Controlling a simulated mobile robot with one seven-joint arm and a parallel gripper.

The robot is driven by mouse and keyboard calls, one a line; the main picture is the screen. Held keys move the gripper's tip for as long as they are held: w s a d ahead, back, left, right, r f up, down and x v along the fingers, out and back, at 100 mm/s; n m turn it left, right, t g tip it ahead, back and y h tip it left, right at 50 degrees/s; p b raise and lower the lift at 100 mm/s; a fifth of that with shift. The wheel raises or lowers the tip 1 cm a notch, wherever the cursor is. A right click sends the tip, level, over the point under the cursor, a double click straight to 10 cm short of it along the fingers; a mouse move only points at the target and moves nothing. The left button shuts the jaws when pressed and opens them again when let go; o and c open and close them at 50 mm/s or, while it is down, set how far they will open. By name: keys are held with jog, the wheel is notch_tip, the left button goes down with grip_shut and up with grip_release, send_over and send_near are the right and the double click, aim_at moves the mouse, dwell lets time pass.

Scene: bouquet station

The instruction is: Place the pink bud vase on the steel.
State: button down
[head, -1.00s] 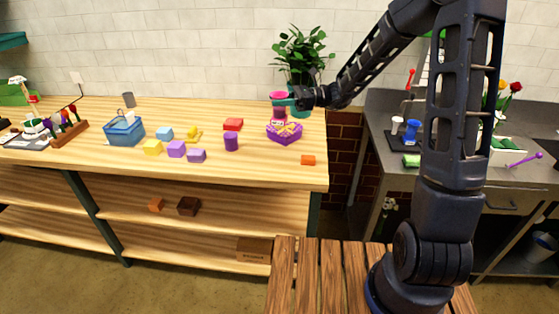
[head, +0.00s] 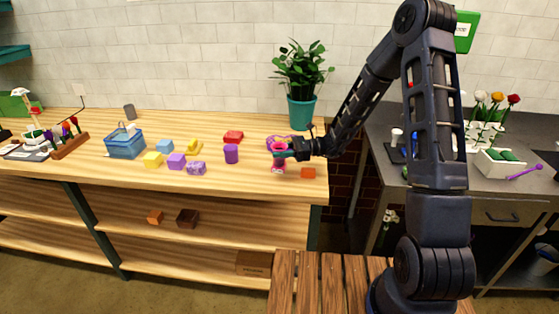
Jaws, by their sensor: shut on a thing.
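The pink bud vase (head: 279,168) is in my gripper (head: 284,151), upright near the front right of the wooden counter. My gripper is shut on it just below its rim and partly covers it. I cannot tell whether its base touches the wood. The grey steel counter (head: 500,187) stands to the right, across a gap. My arm hides part of its top.
A potted plant (head: 302,112) stands behind. A white planter (head: 500,166) takes up room on the steel.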

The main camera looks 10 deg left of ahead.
aim_at(279, 160)
jog(key=shift+f, duration=2)
jog(key=shift+f, duration=0.25)
jog(key=c, duration=0.9)
grip_release()
jog(key=shift+o, duration=0.2)
